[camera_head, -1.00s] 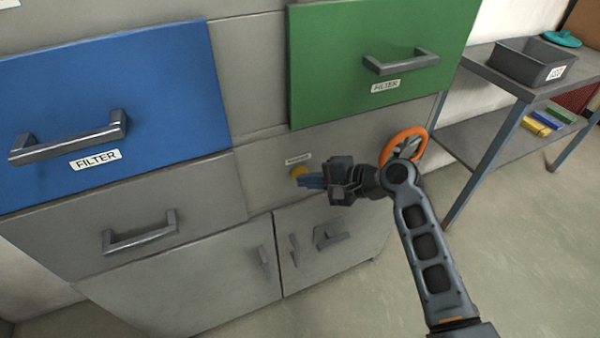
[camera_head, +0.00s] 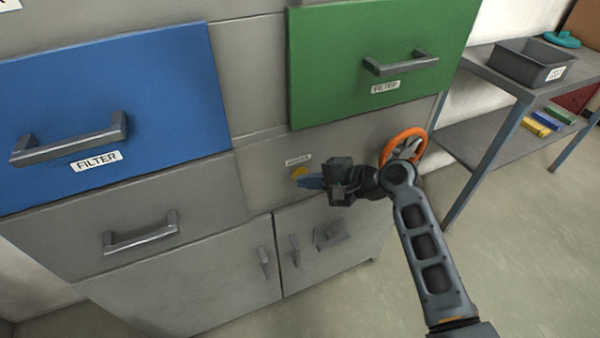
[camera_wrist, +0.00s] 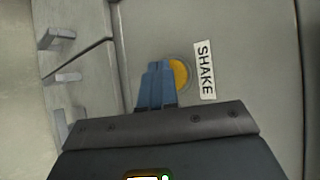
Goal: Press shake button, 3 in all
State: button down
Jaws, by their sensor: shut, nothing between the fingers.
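The shake button (camera_head: 298,172) is a round yellow button on the grey panel below the green drawer front. In the wrist view the button (camera_wrist: 179,73) sits beside a white label reading SHAKE (camera_wrist: 204,69), and the fingers cover part of it. My gripper (camera_head: 303,182) is shut and empty, its blue fingers pointing at the button from the right. In the wrist view the fingertips (camera_wrist: 157,68) overlap the button's left edge. I cannot tell whether they touch it.
An orange ring wheel (camera_head: 412,134) is on the panel just behind my wrist. A green drawer (camera_head: 340,60) and a blue drawer (camera_head: 170,90) labelled FILTER are above. A grey cabinet door (camera_head: 345,265) is below. A side table with a grey bin (camera_head: 520,66) stands at right.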

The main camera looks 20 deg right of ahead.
jog(key=shift+s+p, duration=0.3)
jog(key=shift+s, duration=0.3)
jog(key=shift+s, duration=0.1)
jog(key=shift+s+p, duration=1.3)
jog(key=shift+s, duration=1.1)
